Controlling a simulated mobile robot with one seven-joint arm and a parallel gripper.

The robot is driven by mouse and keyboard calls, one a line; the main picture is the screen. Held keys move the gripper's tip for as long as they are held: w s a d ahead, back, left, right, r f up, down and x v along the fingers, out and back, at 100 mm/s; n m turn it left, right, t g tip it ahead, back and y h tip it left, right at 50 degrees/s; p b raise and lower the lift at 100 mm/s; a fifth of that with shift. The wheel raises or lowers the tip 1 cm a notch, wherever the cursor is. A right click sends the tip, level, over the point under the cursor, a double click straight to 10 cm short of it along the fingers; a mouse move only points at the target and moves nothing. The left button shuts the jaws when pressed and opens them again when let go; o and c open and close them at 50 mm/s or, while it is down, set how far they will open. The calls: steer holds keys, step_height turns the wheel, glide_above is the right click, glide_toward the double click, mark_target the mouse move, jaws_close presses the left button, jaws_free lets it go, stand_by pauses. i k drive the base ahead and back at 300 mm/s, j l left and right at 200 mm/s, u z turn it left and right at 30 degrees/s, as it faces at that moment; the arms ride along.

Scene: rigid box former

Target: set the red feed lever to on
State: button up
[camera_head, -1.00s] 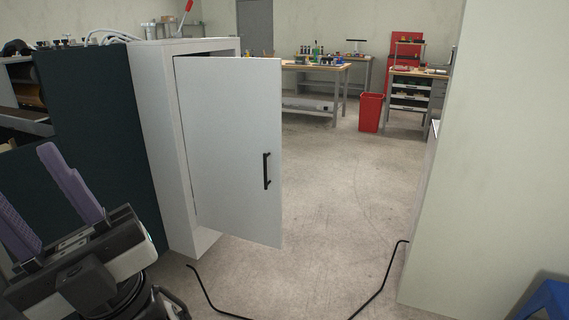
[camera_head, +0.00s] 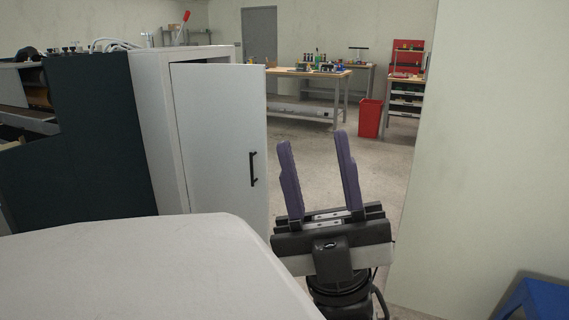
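The red feed lever (camera_head: 185,17) is small at the upper left, above the top of the white cabinet. Its red tip leans up and to the right on a thin pale rod. My gripper (camera_head: 316,138) is in the lower middle, with its two purple fingers pointing up and spread apart. It is open and empty. It is well to the right of the lever and much nearer to me, touching nothing that I can see. The lever's base is too small to make out clearly.
The white cabinet's door (camera_head: 218,140) stands ajar, with a black handle. A dark machine panel (camera_head: 85,135) adjoins the cabinet on the left. A pale wall (camera_head: 490,140) closes off the right. A workbench (camera_head: 312,75) and red bin (camera_head: 370,117) stand farther back.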

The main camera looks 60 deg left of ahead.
mark_target(187, 13)
steer(key=z, duration=9.5)
steer(key=i+j+z, duration=0.15)
steer(key=i, duration=0.05)
